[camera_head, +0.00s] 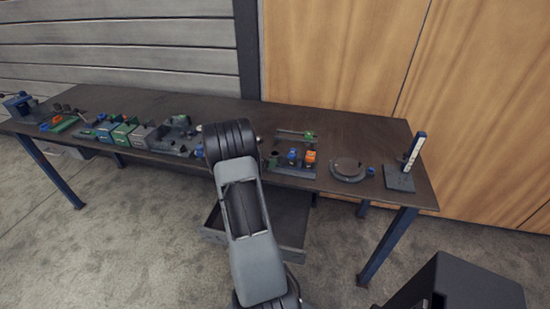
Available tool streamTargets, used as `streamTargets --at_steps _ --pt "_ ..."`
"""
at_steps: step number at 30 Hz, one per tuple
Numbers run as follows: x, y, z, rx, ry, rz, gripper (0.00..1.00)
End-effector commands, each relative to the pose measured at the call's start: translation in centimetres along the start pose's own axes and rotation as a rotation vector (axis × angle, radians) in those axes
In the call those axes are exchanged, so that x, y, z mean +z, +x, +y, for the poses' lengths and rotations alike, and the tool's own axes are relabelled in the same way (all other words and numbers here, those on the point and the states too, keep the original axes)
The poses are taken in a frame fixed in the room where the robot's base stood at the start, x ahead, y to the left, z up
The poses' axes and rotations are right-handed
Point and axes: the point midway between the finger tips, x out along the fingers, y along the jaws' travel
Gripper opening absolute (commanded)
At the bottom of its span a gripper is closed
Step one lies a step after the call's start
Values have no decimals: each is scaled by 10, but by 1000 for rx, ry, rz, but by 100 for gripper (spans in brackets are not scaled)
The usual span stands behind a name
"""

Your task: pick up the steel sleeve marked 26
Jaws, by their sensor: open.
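I cannot make out the steel sleeve marked 26; no marking is readable at this size. Small dark, rounded parts (62,108) stand at the left end of the dark workbench (365,130), too small to identify. My arm rises through the middle of the head view and covers part of the bench front. My gripper does not show; the arm's upper end hides what lies behind it.
A blue vise-like tool (18,103), green bins (122,132) and a grey tray (172,146) line the left bench. Right of my arm are blue and orange parts (310,157), a round plate (348,168) and an upright gauge (413,152). An open drawer (290,220) juts below.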

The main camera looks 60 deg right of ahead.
Motion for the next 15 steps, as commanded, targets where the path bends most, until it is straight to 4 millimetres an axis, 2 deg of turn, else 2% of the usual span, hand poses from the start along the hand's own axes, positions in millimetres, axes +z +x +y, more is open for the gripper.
streamTargets --at_steps 15 --pt "0 51 1 -2 1 0 77"
